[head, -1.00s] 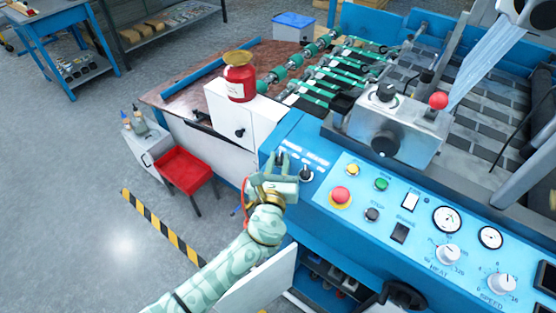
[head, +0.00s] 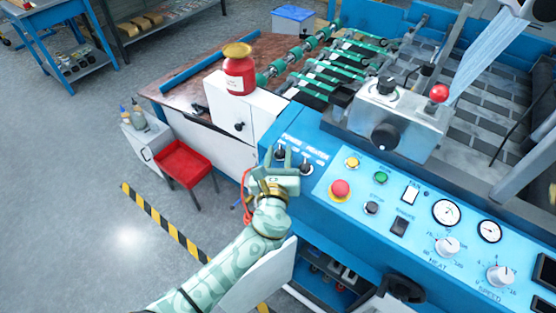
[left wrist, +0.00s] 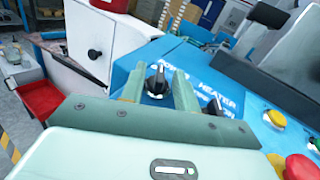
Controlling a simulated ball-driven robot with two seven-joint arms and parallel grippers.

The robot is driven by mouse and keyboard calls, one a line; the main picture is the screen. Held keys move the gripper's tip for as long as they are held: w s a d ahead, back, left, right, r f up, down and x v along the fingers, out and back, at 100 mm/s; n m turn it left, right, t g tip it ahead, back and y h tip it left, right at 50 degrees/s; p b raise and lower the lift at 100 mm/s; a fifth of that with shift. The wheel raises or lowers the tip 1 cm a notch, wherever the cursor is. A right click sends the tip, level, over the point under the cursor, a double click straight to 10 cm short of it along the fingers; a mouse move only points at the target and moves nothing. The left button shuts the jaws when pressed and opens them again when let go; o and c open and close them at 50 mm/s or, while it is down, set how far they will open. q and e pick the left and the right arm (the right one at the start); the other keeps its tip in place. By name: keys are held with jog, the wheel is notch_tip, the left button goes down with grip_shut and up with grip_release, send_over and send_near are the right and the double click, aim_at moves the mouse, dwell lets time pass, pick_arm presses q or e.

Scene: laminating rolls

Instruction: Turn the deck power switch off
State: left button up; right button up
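The power switch (head: 280,153) is a black rotary knob on the left end of the blue deck panel (head: 325,190), beside the printed label POWER. In the left wrist view the power switch (left wrist: 156,80) stands between my two fingers, its pointer roughly upright. My left gripper (head: 280,164) is open at the switch, one finger on each side. I cannot tell whether the fingers touch it. The similar heater knob (head: 307,169) sits just to the right, partly hidden by a finger in the left wrist view. My right gripper is not in view.
A red emergency button (head: 340,190), a yellow button (head: 352,162) and a green button (head: 381,178) lie right of the knobs. A red canister (head: 239,78) stands on the white cabinet (head: 238,118) behind. Open floor lies to the left.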

pick_arm(q)
jog(key=s+a+p, duration=0.1)
jog(key=s, duration=1.5)
jog(key=shift+a, duration=0.3)
